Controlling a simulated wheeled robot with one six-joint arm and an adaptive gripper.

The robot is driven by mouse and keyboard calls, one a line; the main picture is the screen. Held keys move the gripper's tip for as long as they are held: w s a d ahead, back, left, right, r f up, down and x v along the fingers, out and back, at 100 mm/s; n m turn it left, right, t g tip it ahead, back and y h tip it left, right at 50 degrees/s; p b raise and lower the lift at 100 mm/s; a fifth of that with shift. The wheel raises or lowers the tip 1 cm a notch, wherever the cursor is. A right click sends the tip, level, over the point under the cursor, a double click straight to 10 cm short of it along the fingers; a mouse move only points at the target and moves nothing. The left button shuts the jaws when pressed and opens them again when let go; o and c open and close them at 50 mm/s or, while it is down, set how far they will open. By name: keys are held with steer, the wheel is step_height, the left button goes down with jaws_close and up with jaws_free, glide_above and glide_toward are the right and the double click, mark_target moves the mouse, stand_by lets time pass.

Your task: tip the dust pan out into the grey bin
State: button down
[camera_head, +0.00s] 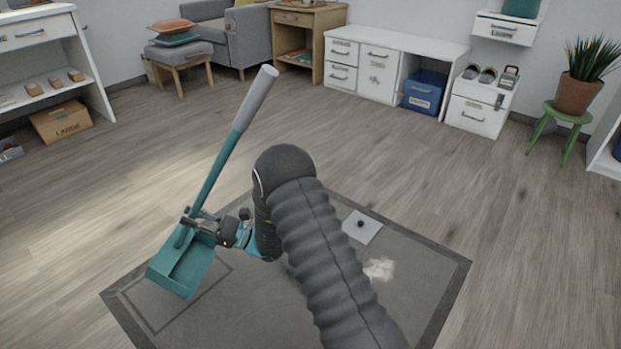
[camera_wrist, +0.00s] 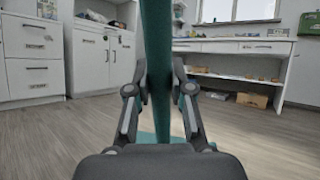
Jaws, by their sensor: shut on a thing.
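The dust pan (camera_head: 184,266) is teal, with a long teal handle ending in a grey grip (camera_head: 256,97). My gripper (camera_head: 208,226) is shut on the lower part of its handle. The pan hangs at the lower end, over the left part of the grey mat, and the handle leans up to the right. In the wrist view the teal handle (camera_wrist: 157,60) stands upright between both fingers of my gripper (camera_wrist: 160,98). I cannot make out any dust in the pan. No grey bin shows clearly in either view.
A dark grey mat (camera_head: 420,270) lies on the wood floor. A pale pile (camera_head: 379,268) and a light square with a dark knob (camera_head: 361,227) are on it. White drawers (camera_head: 375,72), a blue box (camera_head: 424,91) and a green stool (camera_head: 562,120) stand at the back. The middle floor is clear.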

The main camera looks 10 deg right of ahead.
steer(key=w+d+m+t+h, duration=0.2)
steer(key=d+t, duration=0.3)
steer(key=d, duration=1.1)
steer(key=w+d+m+t+h, duration=0.2)
steer(key=w+d+m+t, duration=0.1)
steer(key=d, duration=1.4)
steer(key=shift+w+t+h, duration=0.35)
steer(key=shift+t+h, duration=0.05)
steer(key=shift+t, duration=0.5)
steer(key=shift+d+r, duration=0.1)
steer(key=w+a+r+m+g+h+p, duration=0.1)
steer(key=w+a+r+g+h+p, duration=0.1)
steer(key=w+a+p, duration=0.2)
steer(key=w+a+r+g+h+p, duration=0.1)
steer(key=w+a+h+p, duration=0.2)
steer(key=w, duration=0.4)
steer(key=shift+w+a+r+m+g+p, duration=0.2)
steer(key=shift+a+r+m+g+p, duration=0.2)
steer(key=shift+a+p, duration=0.65)
steer(key=shift+d, duration=0.25)
